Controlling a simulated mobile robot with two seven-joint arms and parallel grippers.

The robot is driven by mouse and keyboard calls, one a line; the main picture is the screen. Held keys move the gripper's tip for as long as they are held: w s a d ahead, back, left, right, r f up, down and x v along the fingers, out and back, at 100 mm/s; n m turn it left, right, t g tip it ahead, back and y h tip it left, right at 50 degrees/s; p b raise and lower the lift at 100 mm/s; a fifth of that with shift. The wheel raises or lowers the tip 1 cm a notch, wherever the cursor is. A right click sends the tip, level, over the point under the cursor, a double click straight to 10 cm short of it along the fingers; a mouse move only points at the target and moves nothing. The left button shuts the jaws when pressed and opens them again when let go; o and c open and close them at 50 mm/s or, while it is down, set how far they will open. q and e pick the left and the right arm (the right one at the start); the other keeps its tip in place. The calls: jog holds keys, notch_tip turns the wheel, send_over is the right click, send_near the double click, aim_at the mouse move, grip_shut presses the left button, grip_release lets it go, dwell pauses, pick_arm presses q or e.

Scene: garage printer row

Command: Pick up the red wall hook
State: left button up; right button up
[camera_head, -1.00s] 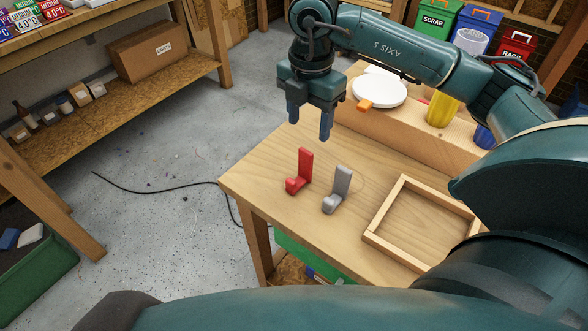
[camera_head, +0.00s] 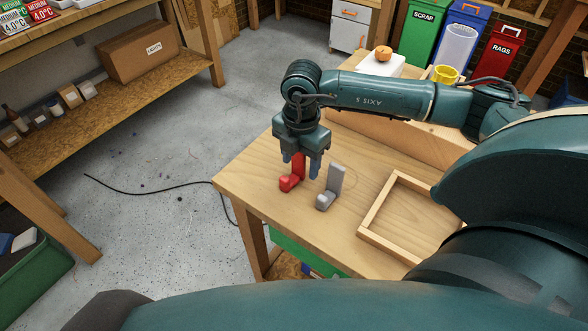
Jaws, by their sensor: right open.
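The red wall hook (camera_head: 291,182) stands upright on the wooden table near its left end. Its foot points toward the lower left, and the top of its back plate is partly hidden by my gripper. My right gripper (camera_head: 300,170) points down over it, open, with one blue finger at the left of the hook's back plate and the other at its right. I cannot tell whether the fingers touch it. My left gripper is not in view.
A grey wall hook (camera_head: 332,188) stands close to the right finger. A wooden frame (camera_head: 375,212) lies farther right on the table (camera_head: 262,200). The table's left and front edges are near.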

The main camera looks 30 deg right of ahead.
jog(key=shift+c, duration=0.6)
jog(key=c, duration=0.9)
jog(key=shift+r, duration=0.1)
